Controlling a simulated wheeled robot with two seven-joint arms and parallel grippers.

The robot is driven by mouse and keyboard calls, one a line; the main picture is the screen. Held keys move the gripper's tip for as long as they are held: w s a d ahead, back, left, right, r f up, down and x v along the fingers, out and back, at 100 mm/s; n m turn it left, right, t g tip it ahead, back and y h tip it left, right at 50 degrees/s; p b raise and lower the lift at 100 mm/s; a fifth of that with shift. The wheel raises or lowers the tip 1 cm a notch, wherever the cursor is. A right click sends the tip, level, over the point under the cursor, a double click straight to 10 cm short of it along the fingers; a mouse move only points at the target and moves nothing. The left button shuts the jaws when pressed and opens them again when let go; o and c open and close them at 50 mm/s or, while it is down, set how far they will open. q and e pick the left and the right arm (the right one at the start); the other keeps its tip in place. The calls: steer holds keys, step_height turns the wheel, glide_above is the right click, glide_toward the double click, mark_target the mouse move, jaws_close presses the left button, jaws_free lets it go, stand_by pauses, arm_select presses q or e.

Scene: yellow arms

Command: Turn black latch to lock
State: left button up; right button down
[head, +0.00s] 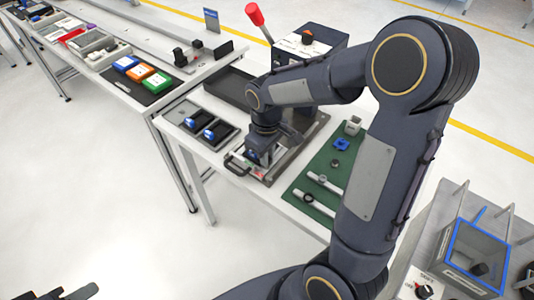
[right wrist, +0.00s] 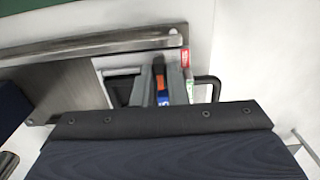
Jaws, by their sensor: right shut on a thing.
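My right gripper (head: 262,157) is low over a metal fixture plate (head: 293,150) on the white table, beside the fixture's black handle (head: 237,164). In the right wrist view the gripper's grey fingers (right wrist: 172,82) reach down at the plate's edge and are shut on a small dark part, which I take as the black latch (right wrist: 158,70). The fingers and wrist hide most of it, so its angle cannot be told. Red and green labels (right wrist: 187,60) are close beside the fingers. A dark piece at the lower left, probably my left gripper (head: 65,293), is cut off by the frame edge.
A green mat (head: 312,180) with white tools and a blue part lies right of the fixture. A black tray (head: 228,87) and a box with a red-knobbed lever (head: 255,14) stand behind. A small dark tray with blue parts (head: 207,127) is left of the fixture.

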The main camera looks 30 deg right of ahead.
steer(key=shift+w+r, duration=0.1)
steer(key=c, duration=1.7)
jaws_free()
step_height(320, 180, up, 8)
steer(key=shift+f, duration=0.1)
steer(key=s+a+m+t+y, duration=0.1)
steer(key=s+m+t, duration=0.1)
steer(key=s, duration=0.3)
steer(key=s+a+r+m+t+y, duration=0.1)
steer(key=s+a+m, duration=0.1)
steer(key=s, duration=0.4)
steer(key=s+a+m+t+y, duration=0.1)
steer(key=s+m+t, duration=0.1)
steer(key=s, duration=0.4)
steer(key=shift+s+a+r+t+y, duration=0.2)
steer(key=shift+a+t+y, duration=0.1)
steer(key=shift+y, duration=0.1)
